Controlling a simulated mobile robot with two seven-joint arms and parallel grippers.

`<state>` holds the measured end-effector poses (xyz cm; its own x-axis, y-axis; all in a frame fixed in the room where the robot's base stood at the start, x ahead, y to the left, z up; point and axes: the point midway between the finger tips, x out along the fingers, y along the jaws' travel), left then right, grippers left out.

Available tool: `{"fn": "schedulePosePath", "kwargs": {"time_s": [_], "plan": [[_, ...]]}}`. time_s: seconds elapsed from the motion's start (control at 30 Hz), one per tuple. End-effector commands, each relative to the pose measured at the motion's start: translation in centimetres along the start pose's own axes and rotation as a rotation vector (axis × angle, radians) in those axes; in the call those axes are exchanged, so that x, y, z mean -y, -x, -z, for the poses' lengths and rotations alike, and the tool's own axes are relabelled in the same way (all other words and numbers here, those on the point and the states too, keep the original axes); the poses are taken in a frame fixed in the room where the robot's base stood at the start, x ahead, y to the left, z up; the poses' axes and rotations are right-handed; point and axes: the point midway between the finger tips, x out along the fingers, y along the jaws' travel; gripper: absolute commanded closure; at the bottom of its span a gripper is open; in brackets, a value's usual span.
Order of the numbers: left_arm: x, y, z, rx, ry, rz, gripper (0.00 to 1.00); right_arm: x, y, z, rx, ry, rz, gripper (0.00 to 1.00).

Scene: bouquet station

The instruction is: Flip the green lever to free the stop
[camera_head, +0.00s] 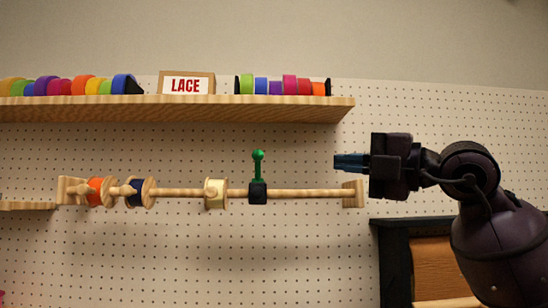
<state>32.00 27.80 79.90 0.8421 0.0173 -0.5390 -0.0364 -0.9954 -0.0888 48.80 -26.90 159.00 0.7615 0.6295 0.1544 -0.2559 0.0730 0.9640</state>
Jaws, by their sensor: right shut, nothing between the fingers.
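The green lever (258,166) has a round knob on top and stands upright on a small black stop block (258,192). The stop sits on a horizontal wooden rod (310,194) mounted in front of the pegboard. My right gripper (349,162) comes in from the right with its blue fingers pointing left. It is shut and empty, to the right of the lever with a clear gap in the picture, and just above the rod's right end bracket (352,195). My left gripper is out of view.
Spools in orange (100,191), dark blue (140,192) and cream (215,193) hang on the rod left of the stop. Above runs a wooden shelf (200,109) with ribbon rolls and a LACE sign (186,85). A black-framed unit (393,262) stands at lower right.

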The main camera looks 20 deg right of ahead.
Motion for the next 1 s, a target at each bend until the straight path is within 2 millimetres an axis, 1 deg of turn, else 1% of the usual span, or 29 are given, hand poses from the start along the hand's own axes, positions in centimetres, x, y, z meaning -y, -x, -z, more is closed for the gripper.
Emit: {"fn": "schedulePosePath", "kwargs": {"time_s": [0.17, 0.27, 0.33, 0.8, 1.0], "plan": [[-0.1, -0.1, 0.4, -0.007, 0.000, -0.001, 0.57, -0.1, -0.2, 0.0, -0.001, 0.001, -0.001, 1.00], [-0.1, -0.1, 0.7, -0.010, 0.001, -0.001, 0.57, -0.2, -0.8, 0.0, -0.002, 0.001, -0.003, 1.00], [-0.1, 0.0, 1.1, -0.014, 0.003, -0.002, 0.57, -0.2, -1.6, 0.0, -0.002, 0.000, -0.003, 1.00], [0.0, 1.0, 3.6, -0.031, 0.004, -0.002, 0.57, -0.4, -9.8, 0.1, -0.003, 0.002, -0.002, 1.00], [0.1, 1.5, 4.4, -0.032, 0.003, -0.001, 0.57, -0.3, -12.5, 0.0, -0.001, 0.002, -0.001, 1.00]]}}
